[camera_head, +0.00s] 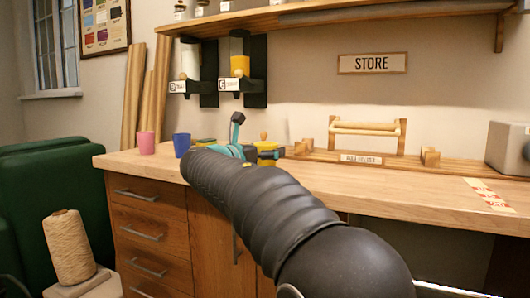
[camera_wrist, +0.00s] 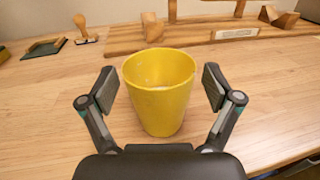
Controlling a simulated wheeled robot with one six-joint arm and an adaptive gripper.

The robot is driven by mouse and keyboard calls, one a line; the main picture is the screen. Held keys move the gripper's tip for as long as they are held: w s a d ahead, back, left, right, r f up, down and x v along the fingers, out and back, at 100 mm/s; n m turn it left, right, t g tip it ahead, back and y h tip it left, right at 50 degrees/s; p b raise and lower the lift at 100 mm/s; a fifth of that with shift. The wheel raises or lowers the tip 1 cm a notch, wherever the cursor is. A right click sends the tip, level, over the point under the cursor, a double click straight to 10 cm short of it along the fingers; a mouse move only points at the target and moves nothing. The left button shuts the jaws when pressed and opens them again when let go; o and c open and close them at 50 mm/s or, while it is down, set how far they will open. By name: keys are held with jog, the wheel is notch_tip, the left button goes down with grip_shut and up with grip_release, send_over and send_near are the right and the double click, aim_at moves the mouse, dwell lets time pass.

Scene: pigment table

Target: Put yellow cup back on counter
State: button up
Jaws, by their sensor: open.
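The yellow cup (camera_wrist: 160,103) stands upright on the wooden counter (camera_wrist: 55,120) in the wrist view. My gripper (camera_wrist: 160,88) is open, with one finger on each side of the cup and a visible gap on both sides. Something pale shows inside the cup. In the head view my arm hides most of the cup and gripper; the counter (camera_head: 400,190) runs to the right.
A pink cup (camera_head: 146,143) and a blue cup (camera_head: 181,145) stand at the counter's left end. A wooden rack (camera_head: 365,135) is at the back. A stamp (camera_wrist: 83,32) and a dark pad (camera_wrist: 43,48) lie behind left. The right counter has free room.

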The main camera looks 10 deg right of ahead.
jog(key=v, duration=1.2)
jog(key=s+f+m+g+y, duration=0.25)
jog(key=f+m, duration=0.25)
jog(key=f, duration=0.5)
jog(key=s+f+m+g+y, duration=0.2)
jog(key=s+f+m+y, duration=0.25)
jog(key=f, duration=0.55)
jog(key=s+d+f+m+y, duration=0.2)
jog(key=s+m, duration=0.3)
jog(key=s, duration=0.3)
jog(key=s+d+f+m+g+y+p, duration=0.1)
jog(key=s+d+f+m, duration=0.3)
jog(key=s, duration=0.5)
jog(key=s+d+f+m+g+y+p, duration=0.1)
jog(key=s+d+f+m+y, duration=0.1)
jog(key=s+m, duration=0.5)
jog(key=shift+s+d+f+m+y, duration=0.4)
jog(key=shift+s+d+y, duration=0.15)
jog(key=shift+s+y, duration=0.25)
